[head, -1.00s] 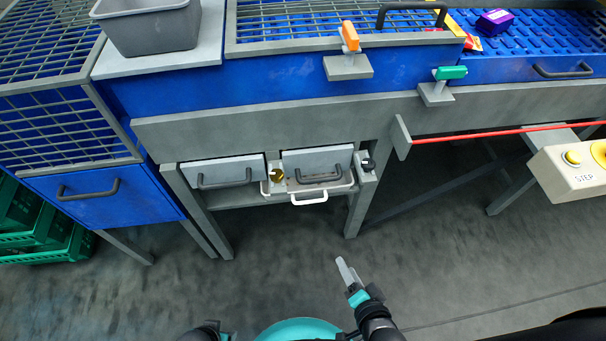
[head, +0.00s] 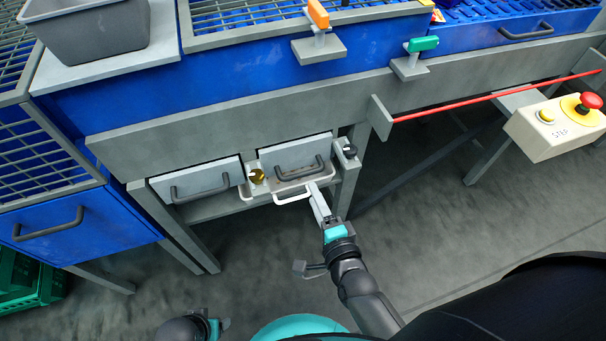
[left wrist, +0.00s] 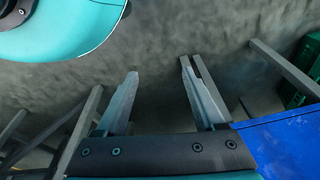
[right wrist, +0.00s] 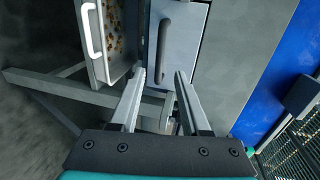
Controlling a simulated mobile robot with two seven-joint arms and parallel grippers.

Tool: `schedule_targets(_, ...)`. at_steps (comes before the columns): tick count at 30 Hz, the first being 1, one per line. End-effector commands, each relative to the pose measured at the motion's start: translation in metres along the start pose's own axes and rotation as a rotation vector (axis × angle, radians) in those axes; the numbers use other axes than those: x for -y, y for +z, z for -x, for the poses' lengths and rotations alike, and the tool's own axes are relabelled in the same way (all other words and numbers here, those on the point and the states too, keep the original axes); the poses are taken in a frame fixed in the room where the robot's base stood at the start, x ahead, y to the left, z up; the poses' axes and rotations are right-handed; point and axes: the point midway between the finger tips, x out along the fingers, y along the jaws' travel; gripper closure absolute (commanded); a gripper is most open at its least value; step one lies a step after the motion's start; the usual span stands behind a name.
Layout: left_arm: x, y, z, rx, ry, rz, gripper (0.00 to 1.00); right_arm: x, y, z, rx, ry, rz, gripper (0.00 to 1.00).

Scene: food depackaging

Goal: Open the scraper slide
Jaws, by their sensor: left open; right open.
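No part is labelled as the scraper slide. Under the machine's grey beam are two grey drawer fronts with dark bar handles, a left one (head: 196,181) and a right one (head: 293,153). The right drawer also shows in the right wrist view (right wrist: 189,42); its dark handle (right wrist: 162,50) appears between my finger lines, contact not clear. My right gripper (head: 318,190) is open and empty, at the right drawer's lower right. In the right wrist view its fingertips (right wrist: 160,76) are apart. My left gripper (left wrist: 159,68) is open over the floor, low in the head view (head: 220,324).
A shallow white tray with a white handle (head: 292,198) and brown bits inside sits below the right drawer. A brass knob (head: 257,176) and a dark knob (head: 349,150) flank that drawer. Table legs (head: 180,235) stand below.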

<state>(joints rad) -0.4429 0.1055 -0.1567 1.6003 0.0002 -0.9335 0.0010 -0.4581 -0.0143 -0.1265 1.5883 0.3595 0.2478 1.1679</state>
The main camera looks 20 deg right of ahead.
Motion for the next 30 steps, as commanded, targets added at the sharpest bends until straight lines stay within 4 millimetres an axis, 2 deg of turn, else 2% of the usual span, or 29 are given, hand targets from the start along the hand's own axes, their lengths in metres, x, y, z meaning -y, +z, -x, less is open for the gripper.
schedule_targets(15,-0.001,-0.037,0.040,-0.067,0.001,0.006,0.30,-0.002,0.000,-0.070,0.000,-0.001,0.002,0.53)
schedule_targets(21,0.000,-0.045,0.053,-0.086,0.000,0.007,0.30,-0.001,0.000,-0.085,0.000,0.000,0.001,0.53)
schedule_targets(30,0.000,-0.048,0.058,-0.091,-0.001,0.007,0.30,0.000,0.000,-0.089,0.001,0.001,0.001,0.53)
